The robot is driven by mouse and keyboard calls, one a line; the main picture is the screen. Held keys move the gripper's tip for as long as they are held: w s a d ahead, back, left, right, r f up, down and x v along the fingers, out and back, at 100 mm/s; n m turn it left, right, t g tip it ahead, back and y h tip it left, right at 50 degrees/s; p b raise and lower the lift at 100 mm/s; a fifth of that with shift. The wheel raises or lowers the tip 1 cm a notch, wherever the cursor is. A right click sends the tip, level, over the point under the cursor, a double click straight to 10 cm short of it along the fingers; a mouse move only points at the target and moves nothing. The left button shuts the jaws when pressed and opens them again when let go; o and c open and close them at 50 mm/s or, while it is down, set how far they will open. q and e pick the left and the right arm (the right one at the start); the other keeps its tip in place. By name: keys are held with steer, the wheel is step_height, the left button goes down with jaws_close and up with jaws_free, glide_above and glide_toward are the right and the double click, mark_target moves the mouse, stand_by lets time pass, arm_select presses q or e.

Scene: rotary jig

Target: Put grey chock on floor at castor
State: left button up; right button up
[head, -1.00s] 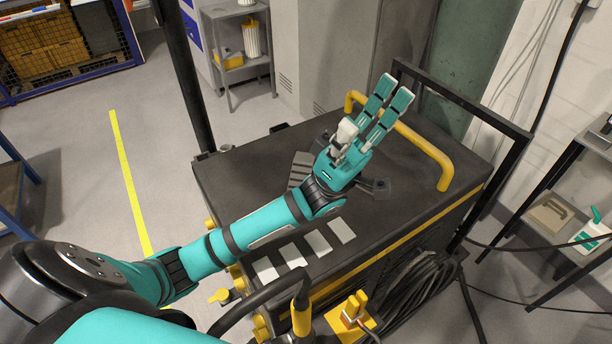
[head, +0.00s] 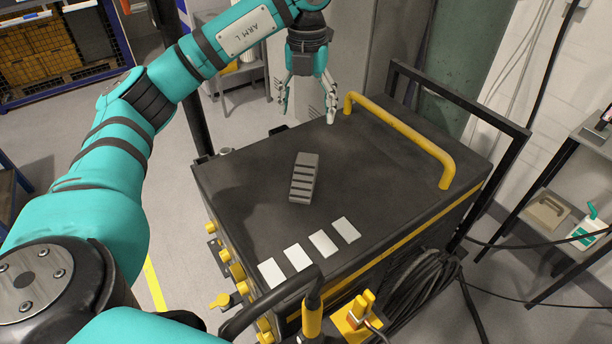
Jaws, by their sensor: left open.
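The grey chock (head: 303,178), a ribbed wedge, lies on the dark top of the wheeled machine cabinet (head: 365,185), left of its middle. My left gripper (head: 306,108) hangs over the cabinet's far edge with its fingers spread and pointing down. It is open and empty, apart from the chock and farther back than it. No castor shows; the cabinet's body hides its underside and the floor beneath. My right gripper is not in view.
A yellow handle (head: 405,138) rises along the cabinet's back right, with a black frame behind it. White labels (head: 321,243) lie near the front edge. Cable coils (head: 410,290) hang at the right side. Grey floor (head: 60,140) is open at left.

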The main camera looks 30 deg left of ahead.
arm_select(q)
step_height(320, 180, down, 5)
steer(key=p, duration=0.2)
glide_above(305, 167)
steer(key=f, duration=0.6)
steer(key=shift+d+f, duration=0.2)
steer(key=shift+f, duration=0.15)
steer(key=f+p, duration=0.1)
steer(key=f, duration=0.1)
steer(key=f+p, duration=0.1)
steer(key=f, duration=0.1)
steer(key=shift+s+a+f, duration=0.15)
steer(key=shift+a+f, duration=0.05)
steer(key=shift+f, duration=0.55)
jaws_close()
steer(key=shift+r, duration=0.1)
